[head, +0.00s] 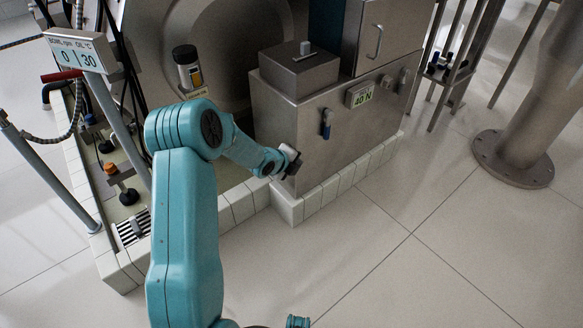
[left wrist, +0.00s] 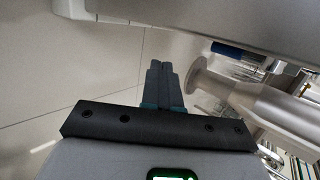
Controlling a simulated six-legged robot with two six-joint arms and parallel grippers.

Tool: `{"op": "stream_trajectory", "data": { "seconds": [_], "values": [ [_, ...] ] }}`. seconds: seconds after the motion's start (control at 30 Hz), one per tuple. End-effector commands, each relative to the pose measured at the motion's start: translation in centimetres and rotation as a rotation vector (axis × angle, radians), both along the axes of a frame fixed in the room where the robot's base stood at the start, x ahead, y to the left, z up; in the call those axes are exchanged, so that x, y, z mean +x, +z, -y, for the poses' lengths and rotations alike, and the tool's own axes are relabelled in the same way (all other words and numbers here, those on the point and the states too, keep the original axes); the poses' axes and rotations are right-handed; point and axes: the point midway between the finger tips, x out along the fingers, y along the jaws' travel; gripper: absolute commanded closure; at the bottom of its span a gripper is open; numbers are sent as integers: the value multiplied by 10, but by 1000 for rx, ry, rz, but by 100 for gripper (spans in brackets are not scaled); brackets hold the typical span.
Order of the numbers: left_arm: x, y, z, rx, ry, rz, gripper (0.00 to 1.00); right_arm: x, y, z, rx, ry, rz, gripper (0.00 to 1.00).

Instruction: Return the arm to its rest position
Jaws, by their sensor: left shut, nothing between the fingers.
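My left arm, teal, rises from the bottom of the head view and bends right. My left gripper (head: 291,163) is at its end, in front of the lower left part of the steel cabinet (head: 285,125). I cannot tell from the head view whether it touches the cabinet. In the left wrist view its two fingers (left wrist: 162,86) are together with nothing between them.
A tiled curb (head: 335,187) runs along the cabinet's foot. A display post (head: 80,50) stands left. A flanged column (head: 513,158) stands right. The floor between is clear.

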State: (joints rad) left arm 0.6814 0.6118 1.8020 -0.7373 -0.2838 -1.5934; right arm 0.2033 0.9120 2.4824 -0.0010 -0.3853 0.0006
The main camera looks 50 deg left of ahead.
Motion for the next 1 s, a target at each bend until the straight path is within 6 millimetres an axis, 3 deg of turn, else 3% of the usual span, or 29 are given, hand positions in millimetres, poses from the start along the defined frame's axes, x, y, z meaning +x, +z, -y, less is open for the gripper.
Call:
{"op": "stream_trajectory", "data": {
  "seconds": [0.13, 0.37, 0.47, 0.57, 0.6, 0.73, 0.83, 0.9, 1.0],
  "values": [
    [-13, 1, 1, 0, 1, 0, 100, -1, 2, 0, 1, 1, -3, 57],
    [-15, 1, 2, 1, -2, 2, 100, -1, 1, 0, 1, 0, -4, 57],
    [-4, 2, 22, -6, -41, 7, 100, -1, 1, 0, 1, 0, -4, 57],
    [12, -12, 75, -44, -133, -13, 100, -1, 1, 0, 1, 0, -4, 57],
    [12, -23, 104, -77, -168, -36, 100, -1, 1, 0, 1, 0, -4, 57],
    [-11, -65, 205, -269, -195, -157, 100, -1, 1, 0, 1, 0, -4, 57],
    [-52, -93, 274, -489, -71, -298, 100, -1, 1, 0, 1, 0, -4, 57],
    [-92, -111, 314, -653, 101, -424, 100, -1, 1, 0, 1, 0, -4, 57],
    [-151, -128, 351, -846, 448, -594, 100, -1, 2, 0, 1, 0, -4, 57]
  ]
}}
